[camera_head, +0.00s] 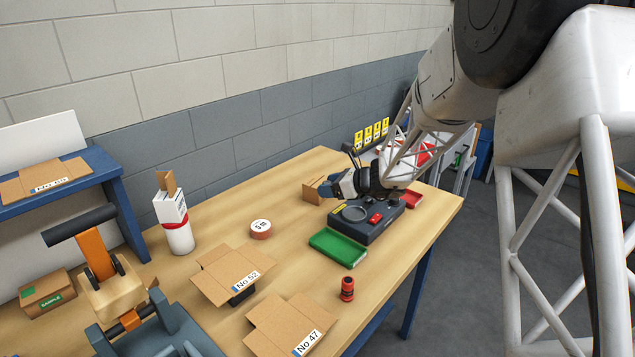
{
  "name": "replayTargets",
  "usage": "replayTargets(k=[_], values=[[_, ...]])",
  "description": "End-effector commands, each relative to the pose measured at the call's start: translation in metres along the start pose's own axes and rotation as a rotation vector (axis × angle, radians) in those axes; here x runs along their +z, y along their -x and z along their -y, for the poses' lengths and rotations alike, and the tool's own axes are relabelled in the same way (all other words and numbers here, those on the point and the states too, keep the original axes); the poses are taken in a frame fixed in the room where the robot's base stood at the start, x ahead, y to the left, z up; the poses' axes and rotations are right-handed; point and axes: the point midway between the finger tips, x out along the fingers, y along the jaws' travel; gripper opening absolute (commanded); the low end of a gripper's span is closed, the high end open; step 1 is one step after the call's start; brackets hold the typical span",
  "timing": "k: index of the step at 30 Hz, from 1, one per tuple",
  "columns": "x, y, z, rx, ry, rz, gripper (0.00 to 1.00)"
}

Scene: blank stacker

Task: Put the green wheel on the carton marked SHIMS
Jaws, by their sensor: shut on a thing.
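My gripper (329,188) is at the far end of the workbench, beside the dark control box. Its dark jaws are shut beside a small brown cardboard piece (314,194); I cannot tell whether they touch it. The thing between the jaws is hidden or too small to make out. I see no green wheel. I can read no SHIMS mark. A closed carton (47,291) with a green label stands at the far left, its text too small to read. Open cartons marked No 52 (226,268) and No 47 (290,322) lie at the front.
A green tray (337,243) lies before the dark control box (372,218). A small red object (347,289) stands near the bench's right edge. Bare wood (305,255) lies between.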

Motion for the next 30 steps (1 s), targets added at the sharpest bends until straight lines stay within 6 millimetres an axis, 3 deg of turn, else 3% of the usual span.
replayTargets(k=[13,30], values=[[0.002,-0.007,0.009,0.001,0.000,0.000,0.35],[0.012,-0.051,0.069,0.001,0.001,0.000,0.35]])
